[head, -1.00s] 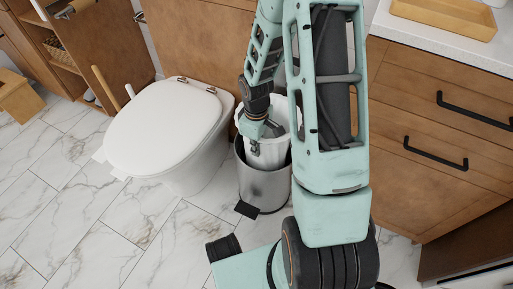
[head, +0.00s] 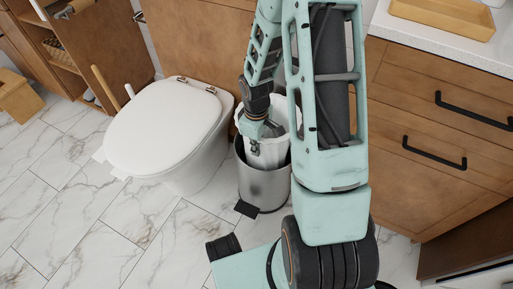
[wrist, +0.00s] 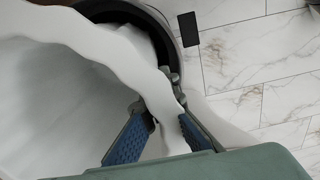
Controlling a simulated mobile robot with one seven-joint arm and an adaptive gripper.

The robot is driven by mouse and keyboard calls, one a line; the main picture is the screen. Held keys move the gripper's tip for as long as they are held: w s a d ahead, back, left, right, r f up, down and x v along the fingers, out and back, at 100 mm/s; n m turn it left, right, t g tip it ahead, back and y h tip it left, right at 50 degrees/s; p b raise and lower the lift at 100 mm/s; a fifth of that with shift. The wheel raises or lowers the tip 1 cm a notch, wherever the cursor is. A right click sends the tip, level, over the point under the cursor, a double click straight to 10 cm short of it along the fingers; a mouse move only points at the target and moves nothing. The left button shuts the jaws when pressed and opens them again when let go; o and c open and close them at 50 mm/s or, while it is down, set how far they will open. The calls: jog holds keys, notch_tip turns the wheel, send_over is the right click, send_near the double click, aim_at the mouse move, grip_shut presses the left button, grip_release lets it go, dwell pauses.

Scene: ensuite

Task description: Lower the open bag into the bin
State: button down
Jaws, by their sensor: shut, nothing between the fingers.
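The open white bag (head: 275,154) stands inside the grey metal bin (head: 265,188), with its upper part rising above the bin's rim. My gripper (head: 254,148) is at the bag's left side, low near the bin's rim. In the wrist view, the bag's wide mouth (wrist: 70,90) fills the left, and its wavy white edge runs down past my gripper's blue-padded fingers (wrist: 166,112). The bin's dark rim (wrist: 165,22) curves behind the bag. The bag's bottom is hidden.
A white toilet (head: 170,125) stands close to the bin's left. A wooden drawer cabinet (head: 440,130) is on the right. The bin's black pedal (head: 246,209) points toward the front. The marble floor (head: 90,220) at front left is clear.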

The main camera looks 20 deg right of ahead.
jog(key=c, duration=2.7)
grip_release()
jog(key=shift+c, duration=0.2)
jog(key=o, duration=0.7)
jog(key=shift+c, duration=0.2)
jog(key=shift+o, duration=0.2)
jog(key=o, duration=1.7)
jog(key=shift+r, duration=0.1)
notch_tip(320, 180, up, 8)
jog(key=p, duration=0.7)
